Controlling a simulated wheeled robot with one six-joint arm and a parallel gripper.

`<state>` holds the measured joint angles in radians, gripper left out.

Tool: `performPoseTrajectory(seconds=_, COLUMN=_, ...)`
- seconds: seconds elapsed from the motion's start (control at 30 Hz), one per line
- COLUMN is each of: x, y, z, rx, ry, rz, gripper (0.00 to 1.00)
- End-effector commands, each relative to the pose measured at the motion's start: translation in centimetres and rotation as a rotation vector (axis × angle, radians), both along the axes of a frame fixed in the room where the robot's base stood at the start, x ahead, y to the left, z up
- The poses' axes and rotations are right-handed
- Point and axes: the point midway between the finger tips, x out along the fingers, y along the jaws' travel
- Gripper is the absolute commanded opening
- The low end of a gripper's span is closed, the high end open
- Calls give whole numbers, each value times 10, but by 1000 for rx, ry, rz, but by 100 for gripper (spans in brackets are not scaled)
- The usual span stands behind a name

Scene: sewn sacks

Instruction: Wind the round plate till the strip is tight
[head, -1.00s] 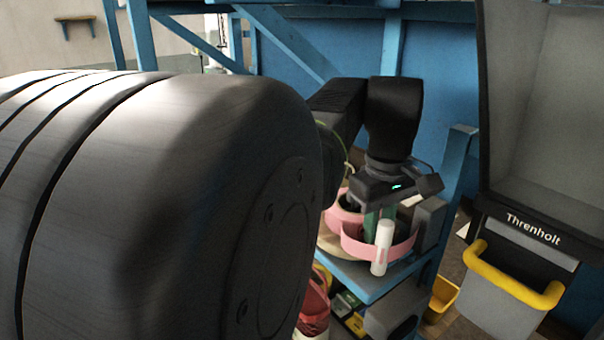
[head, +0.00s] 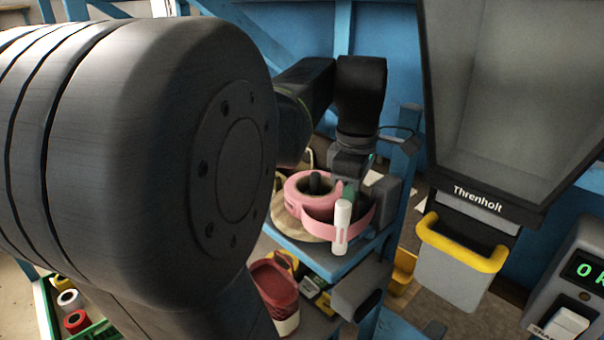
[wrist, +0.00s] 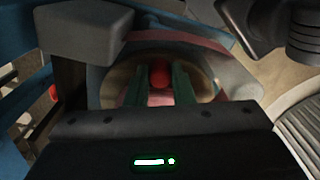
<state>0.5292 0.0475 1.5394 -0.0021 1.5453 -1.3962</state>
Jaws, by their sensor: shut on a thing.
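The round plate (head: 284,218) is a pale wooden disc on a blue bench. A pink roll (head: 298,188) with a dark centre post sits on it.
A grey block (head: 385,194) stands right of the plate, close to the strip. A blue post (head: 404,160) rises behind it. A grey hopper with a yellow handle (head: 462,250) is at right. A red container (head: 274,284) sits below the bench.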

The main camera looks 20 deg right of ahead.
Motion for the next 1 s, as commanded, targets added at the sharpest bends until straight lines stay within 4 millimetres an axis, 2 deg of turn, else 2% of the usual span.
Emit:
performPoseTrajectory(seconds=0.5, x=14, y=-13, z=1, rx=-2, ry=-4, rz=231, gripper=0)
performPoseTrajectory(seconds=1.0, x=20, y=-16, z=2, rx=-2, ry=-4, rz=325, gripper=0)
